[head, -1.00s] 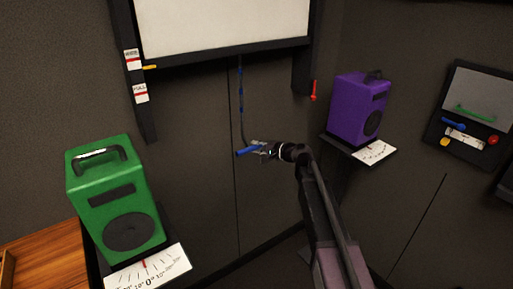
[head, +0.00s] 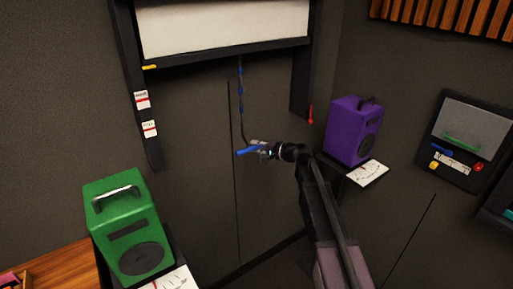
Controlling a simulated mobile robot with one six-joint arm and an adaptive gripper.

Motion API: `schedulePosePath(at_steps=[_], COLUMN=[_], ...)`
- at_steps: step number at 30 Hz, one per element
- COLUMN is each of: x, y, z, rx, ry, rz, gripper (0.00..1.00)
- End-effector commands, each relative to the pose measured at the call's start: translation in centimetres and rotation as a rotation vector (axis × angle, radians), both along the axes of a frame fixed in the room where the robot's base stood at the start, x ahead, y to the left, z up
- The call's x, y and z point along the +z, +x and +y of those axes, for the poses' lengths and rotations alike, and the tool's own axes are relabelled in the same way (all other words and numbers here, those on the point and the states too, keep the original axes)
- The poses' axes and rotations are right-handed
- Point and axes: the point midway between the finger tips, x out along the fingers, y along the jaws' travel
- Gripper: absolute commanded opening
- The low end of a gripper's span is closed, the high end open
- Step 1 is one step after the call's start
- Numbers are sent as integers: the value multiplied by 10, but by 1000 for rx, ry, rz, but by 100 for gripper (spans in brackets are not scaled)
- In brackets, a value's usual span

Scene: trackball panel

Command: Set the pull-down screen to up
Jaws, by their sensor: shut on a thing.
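The pull-down screen (head: 225,28) is a white sheet with a dark bottom bar (head: 225,52), hanging between two dark posts. A yellow pointer (head: 149,67) at the bar's left end sits above the upper red-and-white label (head: 142,100) and the lower label (head: 150,129). The screen's top is out of view. A cord with blue marks (head: 240,92) hangs from the bar to a blue handle bar (head: 246,151). My gripper (head: 260,150) is shut on this handle, below the screen.
A red lever (head: 311,114) is on the right post. A green speaker (head: 128,225) stands at lower left and a purple speaker (head: 352,130) on a right-hand shelf. A control panel (head: 465,140) is at far right. The wall around the cord is clear.

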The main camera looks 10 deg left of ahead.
Motion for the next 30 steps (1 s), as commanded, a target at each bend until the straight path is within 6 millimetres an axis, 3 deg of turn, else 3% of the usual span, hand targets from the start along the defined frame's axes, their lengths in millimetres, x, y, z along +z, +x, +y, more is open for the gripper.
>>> schedulePosePath(at_steps=[1,3,30], x=[16,26,148], y=[1,1,1], z=[1,0,0], rx=[0,0,0], ry=[1,1,1], rz=[0,0,0], gripper=[0,0,0])
